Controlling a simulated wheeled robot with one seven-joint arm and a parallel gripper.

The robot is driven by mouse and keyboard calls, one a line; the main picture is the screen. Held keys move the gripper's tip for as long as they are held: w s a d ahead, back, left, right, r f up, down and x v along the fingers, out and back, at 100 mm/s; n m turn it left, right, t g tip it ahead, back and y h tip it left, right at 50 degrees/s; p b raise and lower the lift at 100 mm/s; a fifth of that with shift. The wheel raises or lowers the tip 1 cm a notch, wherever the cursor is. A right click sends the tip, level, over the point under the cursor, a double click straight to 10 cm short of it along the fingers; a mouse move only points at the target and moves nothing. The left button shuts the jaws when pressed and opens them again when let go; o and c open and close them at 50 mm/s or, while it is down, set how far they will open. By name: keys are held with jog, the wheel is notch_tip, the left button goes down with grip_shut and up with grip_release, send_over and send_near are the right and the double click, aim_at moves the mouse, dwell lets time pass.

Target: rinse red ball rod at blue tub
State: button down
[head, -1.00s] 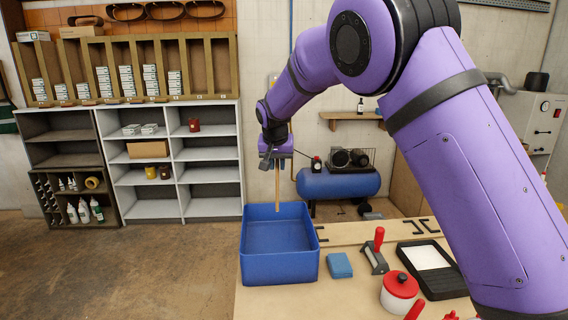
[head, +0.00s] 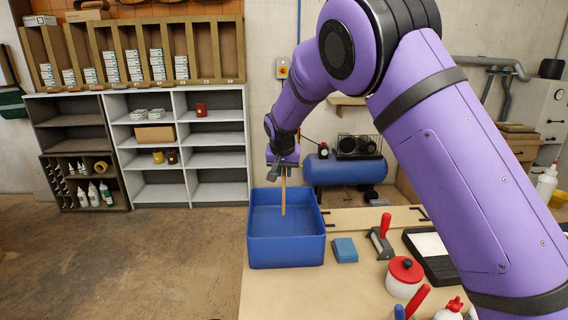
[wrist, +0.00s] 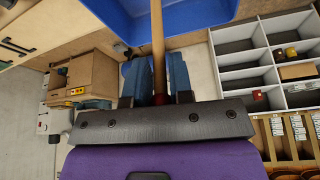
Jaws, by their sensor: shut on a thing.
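The blue tub (head: 286,252) stands at the left end of the workbench, open at the top. My gripper (head: 283,170) is above the tub, pointing down. It is shut on a thin wooden rod (head: 283,198), whose lower end shows inside the tub's opening. In the wrist view the two blue-grey fingers of my gripper (wrist: 159,82) close on the rod (wrist: 157,35) near a dark red part. The tub's blue wall (wrist: 200,14) shows beyond it. Whether the rod touches the tub's floor cannot be told.
A blue sponge-like block (head: 345,250), a red-handled roller (head: 381,240), a white pot with a red lid (head: 404,276) and a black tray (head: 440,268) lie right of the tub. A blue compressor tank (head: 345,171) stands behind. Open floor is at left.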

aim_at(284, 189)
jog(key=shift+f, duration=4.1)
jog(key=shift+r, duration=7.4)
